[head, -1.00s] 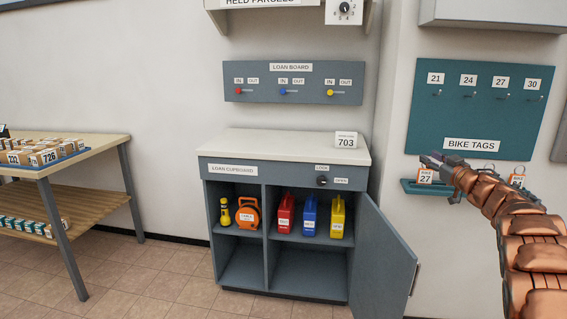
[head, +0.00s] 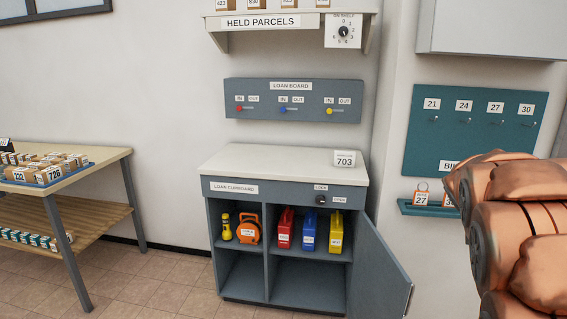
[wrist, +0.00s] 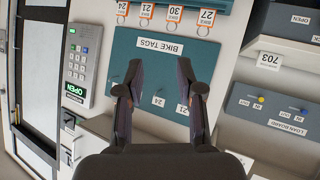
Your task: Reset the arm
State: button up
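My gripper (wrist: 160,80) is open and empty in the wrist view, its two fingers apart in front of the teal bike tags board (wrist: 180,68). The wrist view is upside down. In the head view my arm is folded at the right edge, large and close, and hides the gripper and part of the bike tags board (head: 470,120). Nothing is seen between the fingers.
A loan cupboard (head: 282,186) stands in the middle with its door (head: 380,265) open toward the right. Bike tags (head: 421,196) stand on a small teal tray (head: 408,207) under the board. A parcel table (head: 100,160) is at left. Floor shows between table and cupboard.

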jog(key=s+a+f+n+g+y+p, duration=0.1)
jog(key=s+a+f+g+y+p, duration=0.1)
jog(key=s+a, duration=0.7)
jog(key=s+a+f+n+g+y+p, duration=0.1)
jog(key=s+a+f+g+y+p, duration=0.2)
jog(key=s+a, duration=0.6)
jog(key=s+a+f+n+g+y+p, duration=0.2)
jog(key=s+a+f+g, duration=0.3)
jog(key=s, duration=2)
jog(key=a+g, duration=0.1)
jog(key=a, duration=0.3)
jog(key=shift+a+y, duration=0.3)
jog(key=shift+a, duration=0.1)
jog(key=shift+d, duration=0.1)
